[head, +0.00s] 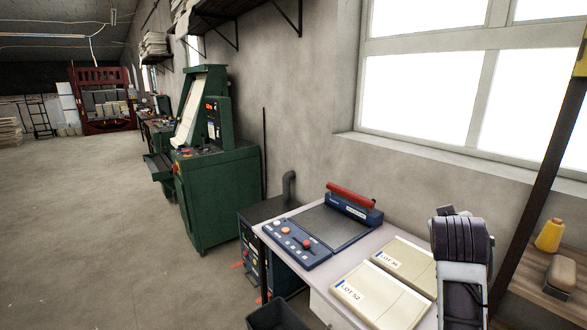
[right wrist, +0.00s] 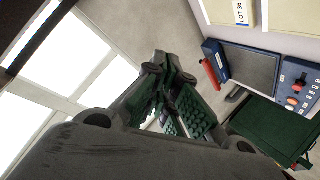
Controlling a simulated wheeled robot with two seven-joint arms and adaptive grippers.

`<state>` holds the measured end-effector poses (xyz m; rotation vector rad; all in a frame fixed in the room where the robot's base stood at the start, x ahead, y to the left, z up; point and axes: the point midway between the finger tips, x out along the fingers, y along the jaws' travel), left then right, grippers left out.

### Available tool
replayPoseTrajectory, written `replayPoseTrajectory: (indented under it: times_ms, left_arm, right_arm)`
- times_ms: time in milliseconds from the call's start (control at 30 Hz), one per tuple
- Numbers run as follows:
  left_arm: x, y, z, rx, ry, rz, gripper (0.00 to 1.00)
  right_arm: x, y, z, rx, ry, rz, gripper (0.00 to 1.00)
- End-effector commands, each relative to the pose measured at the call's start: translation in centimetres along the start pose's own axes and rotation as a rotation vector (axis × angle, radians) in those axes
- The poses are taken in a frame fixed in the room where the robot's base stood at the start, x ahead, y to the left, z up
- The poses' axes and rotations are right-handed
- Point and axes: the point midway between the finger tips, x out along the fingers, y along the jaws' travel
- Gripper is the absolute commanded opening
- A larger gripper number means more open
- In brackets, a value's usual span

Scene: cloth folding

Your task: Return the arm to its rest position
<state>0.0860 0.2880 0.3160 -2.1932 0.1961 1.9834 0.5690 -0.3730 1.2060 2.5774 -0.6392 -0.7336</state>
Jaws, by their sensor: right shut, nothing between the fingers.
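My right arm (head: 463,265) rises at the lower right of the head view, in front of the right end of the table. In the right wrist view my right gripper (right wrist: 165,75) is shut, with nothing between its dark fingers. It points up, clear of the table, with wall and window behind it. My left arm and left gripper are not in view.
A pale table (head: 385,236) holds a blue machine with a red handle (head: 352,195) and two flat cream packs, LOT 52 (head: 378,297) and LOT 36 (head: 405,262). A green machine (head: 215,180) stands behind. Floor at left is clear.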

Motion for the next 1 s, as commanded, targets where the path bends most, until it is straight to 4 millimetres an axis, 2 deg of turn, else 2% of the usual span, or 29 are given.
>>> replayPoseTrajectory:
  times_ms: [33,467,767,1000]
  left_arm:
    - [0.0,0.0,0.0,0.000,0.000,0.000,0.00]
    - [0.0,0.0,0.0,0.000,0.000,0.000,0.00]
    - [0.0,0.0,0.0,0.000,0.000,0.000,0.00]
    - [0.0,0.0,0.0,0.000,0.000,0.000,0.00]
  right_arm:
    - [0.3,-0.9,1.1,-0.011,-0.015,-0.018,0.00]
    - [0.8,-7.8,9.9,-0.065,-0.127,-0.184,0.00]
    - [-0.2,-12.0,16.6,-0.092,-0.220,-0.300,0.00]
    - [-1.9,-15.0,22.0,-0.105,-0.303,-0.394,0.00]
